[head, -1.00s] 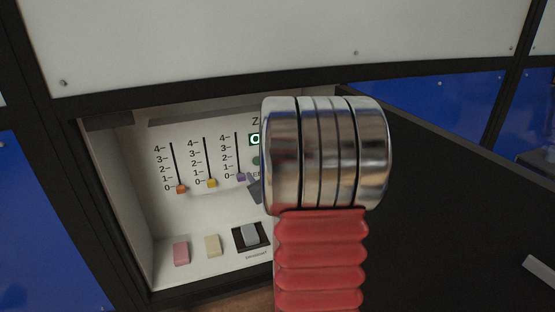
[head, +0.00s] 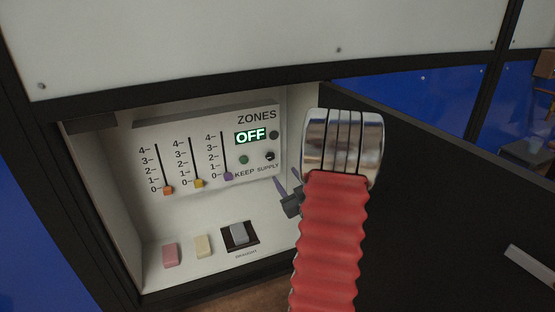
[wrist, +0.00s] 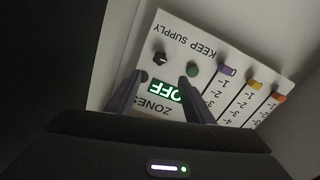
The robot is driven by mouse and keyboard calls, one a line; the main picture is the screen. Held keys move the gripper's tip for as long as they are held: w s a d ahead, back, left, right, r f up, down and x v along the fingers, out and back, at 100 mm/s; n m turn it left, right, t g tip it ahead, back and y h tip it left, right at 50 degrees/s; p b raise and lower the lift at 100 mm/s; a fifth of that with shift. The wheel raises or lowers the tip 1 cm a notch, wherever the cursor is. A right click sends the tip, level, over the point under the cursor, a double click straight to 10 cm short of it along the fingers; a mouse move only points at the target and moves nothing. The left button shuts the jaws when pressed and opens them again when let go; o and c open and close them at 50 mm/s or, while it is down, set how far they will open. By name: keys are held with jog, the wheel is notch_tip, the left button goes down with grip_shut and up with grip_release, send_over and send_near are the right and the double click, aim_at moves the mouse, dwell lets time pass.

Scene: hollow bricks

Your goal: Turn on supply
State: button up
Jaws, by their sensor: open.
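The control panel (head: 205,195) stands in an open cabinet, labelled ZONES, with a lit green OFF display (head: 251,136). The small black supply knob (head: 270,156) is at its right side, above the SUPPLY label. The green KEEP button (head: 244,160) is left of it. My gripper (head: 289,183) is open and empty, to the lower right of the knob in the head view. In the wrist view my gripper (wrist: 160,78) points at the panel, which appears upside down. The supply knob (wrist: 159,58) lies between the fingertip directions, apparently not touched.
Three sliders, orange (head: 168,190), yellow (head: 199,183) and purple (head: 228,176), sit at 0. Pink (head: 170,255) and cream (head: 203,246) blocks and a grey block (head: 239,233) on a dark square are below. The open black door (head: 440,200) bounds the right side.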

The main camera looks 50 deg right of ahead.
aim_at(271, 157)
jog(key=x, duration=1.3)
jog(key=shift+w+d, duration=0.25)
jog(key=shift+w, duration=0.05)
jog(key=shift+c, duration=0.6)
jog(key=shift+s, duration=0.1)
jog(key=c, duration=0.9)
